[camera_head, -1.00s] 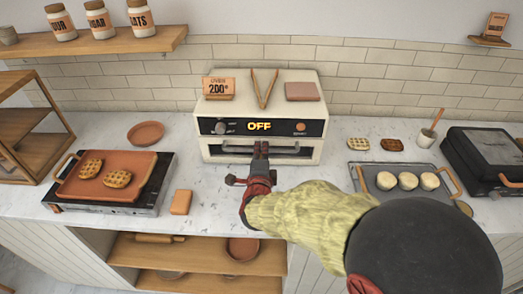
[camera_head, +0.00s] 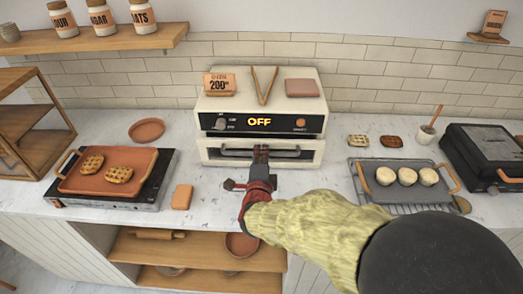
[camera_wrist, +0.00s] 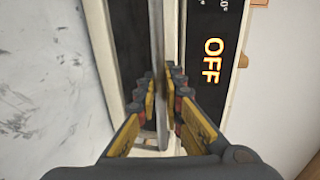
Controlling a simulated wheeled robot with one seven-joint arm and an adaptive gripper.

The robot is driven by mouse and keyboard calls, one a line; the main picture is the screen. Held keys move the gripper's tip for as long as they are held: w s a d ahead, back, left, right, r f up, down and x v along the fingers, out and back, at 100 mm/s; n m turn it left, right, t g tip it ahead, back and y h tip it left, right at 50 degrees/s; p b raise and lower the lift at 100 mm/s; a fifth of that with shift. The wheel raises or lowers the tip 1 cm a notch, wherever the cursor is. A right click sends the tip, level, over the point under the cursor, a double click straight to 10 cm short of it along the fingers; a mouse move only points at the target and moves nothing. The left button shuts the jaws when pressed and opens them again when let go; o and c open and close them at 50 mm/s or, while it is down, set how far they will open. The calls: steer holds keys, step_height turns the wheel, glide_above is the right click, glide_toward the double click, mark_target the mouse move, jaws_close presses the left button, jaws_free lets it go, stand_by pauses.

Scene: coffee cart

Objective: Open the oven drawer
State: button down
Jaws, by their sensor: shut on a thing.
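The oven (camera_head: 315,88) is a cream box against the tiled wall, with a black panel reading OFF. Its drawer (camera_head: 313,153), below the panel, stands a little forward of the body. The drawer's long bar handle (camera_head: 288,152) runs across its front. My gripper (camera_head: 261,151) is in front of the drawer, shut on the handle near its middle. In the wrist view, my gripper (camera_wrist: 161,92) has its yellow and grey fingers on both sides of the handle bar (camera_wrist: 158,45). My fingers and arm hide part of the drawer front.
A hot plate with a terracotta tray of waffles (camera_head: 143,178) stands left. A grey tray with dough balls (camera_head: 372,188) and a dark press (camera_head: 480,150) stand right. A sponge-like block (camera_head: 182,197) lies left of my gripper. Tongs (camera_head: 264,84) lie on the oven.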

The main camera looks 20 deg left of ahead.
steer(key=f+v, duration=0.3)
steer(key=v, duration=1.3)
steer(key=shift+s, duration=0.25)
steer(key=shift+f, duration=0.1)
steer(key=c, duration=2)
jaws_free()
steer(key=shift+c, duration=0.2)
steer(key=shift+o, duration=0.4)
steer(key=v, duration=1.2)
